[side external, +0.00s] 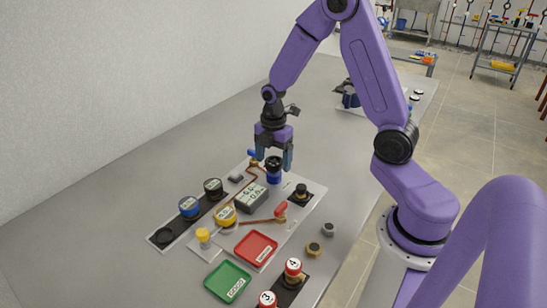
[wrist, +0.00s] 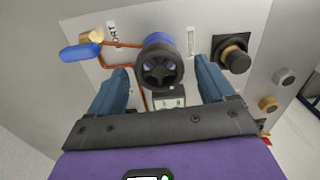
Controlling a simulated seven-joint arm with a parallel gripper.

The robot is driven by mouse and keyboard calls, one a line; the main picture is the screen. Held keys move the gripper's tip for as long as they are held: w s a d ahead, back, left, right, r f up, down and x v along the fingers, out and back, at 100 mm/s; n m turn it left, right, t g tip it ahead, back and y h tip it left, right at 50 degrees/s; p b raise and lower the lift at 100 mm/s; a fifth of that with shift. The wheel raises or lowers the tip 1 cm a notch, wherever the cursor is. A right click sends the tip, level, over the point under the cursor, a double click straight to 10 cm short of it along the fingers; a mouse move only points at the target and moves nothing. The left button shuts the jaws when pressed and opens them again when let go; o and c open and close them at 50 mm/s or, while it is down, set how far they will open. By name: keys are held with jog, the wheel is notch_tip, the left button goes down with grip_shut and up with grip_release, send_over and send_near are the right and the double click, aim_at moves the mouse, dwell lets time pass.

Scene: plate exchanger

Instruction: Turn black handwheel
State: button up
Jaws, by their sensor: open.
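The black handwheel (wrist: 161,70) is a small spoked wheel on top of a blue cylindrical body (wrist: 158,41) on the panel. In the side view the handwheel (side external: 273,162) shows just below and between the fingers. My gripper (wrist: 162,78) is open, with one blue-grey finger on each side of the wheel. It also shows in the side view (side external: 274,158), pointing down. Gaps show between the fingers and the wheel in the wrist view. I cannot tell whether the fingertips are level with the rim.
A blue-handled valve (wrist: 80,52) stands left of the wheel, and a black knob (wrist: 234,55) stands right. A grey block (side external: 251,198) and a red-handled valve (side external: 281,209) are nearby. Green (side external: 228,281) and red (side external: 256,248) trays lie nearer the camera. The table by the wall is clear.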

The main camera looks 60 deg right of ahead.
jog(key=c, duration=1.1)
jog(key=shift+o, duration=0.2)
